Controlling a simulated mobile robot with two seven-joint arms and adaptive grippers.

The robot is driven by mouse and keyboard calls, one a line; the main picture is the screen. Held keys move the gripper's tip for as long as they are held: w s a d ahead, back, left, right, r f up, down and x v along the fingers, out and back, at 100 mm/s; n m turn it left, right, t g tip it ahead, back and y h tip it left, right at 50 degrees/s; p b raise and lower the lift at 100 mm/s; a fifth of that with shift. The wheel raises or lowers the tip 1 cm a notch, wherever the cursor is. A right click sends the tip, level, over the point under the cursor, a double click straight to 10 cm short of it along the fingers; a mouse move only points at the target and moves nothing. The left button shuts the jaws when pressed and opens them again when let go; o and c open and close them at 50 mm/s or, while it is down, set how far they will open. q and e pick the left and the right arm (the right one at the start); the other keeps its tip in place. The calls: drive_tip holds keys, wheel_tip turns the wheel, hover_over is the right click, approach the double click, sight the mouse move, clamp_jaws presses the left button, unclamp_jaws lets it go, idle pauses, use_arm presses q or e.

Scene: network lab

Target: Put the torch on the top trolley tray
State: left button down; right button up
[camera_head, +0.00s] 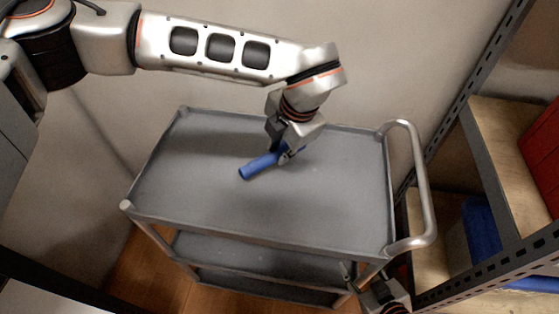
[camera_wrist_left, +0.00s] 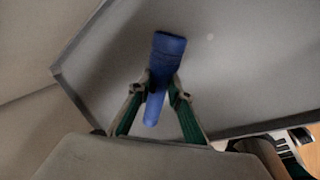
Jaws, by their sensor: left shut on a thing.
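The blue torch (camera_head: 258,165) is over the grey top tray of the trolley (camera_head: 210,150), toward its back middle. My left gripper (camera_head: 285,152) is shut on the torch from above. In the left wrist view the torch (camera_wrist_left: 168,62) sits between the two fingers of the left gripper (camera_wrist_left: 160,92), with the tray surface (camera_wrist_left: 240,70) behind it. I cannot tell whether the torch touches the tray. My right gripper (camera_head: 385,298) shows at the bottom right, beside the trolley's lower right corner; its fingers are not clear.
The top tray is otherwise bare, with a raised rim and a tubular handle (camera_head: 423,185) on the right. Lower trays (camera_head: 250,255) sit beneath. A metal shelf rack (camera_head: 500,180) with a red box (camera_head: 545,150) stands at right. A wall is close behind the trolley.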

sight(280, 172)
use_arm(q)
wheel_tip(280, 172, down, 4)
drive_tip(key=shift+f+b, duration=0.2)
drive_tip(key=shift+b, duration=0.1)
drive_tip(key=c, duration=2.1)
unclamp_jaws()
drive_tip(key=shift+f, duration=0.1)
drive_tip(key=shift+c, duration=0.2)
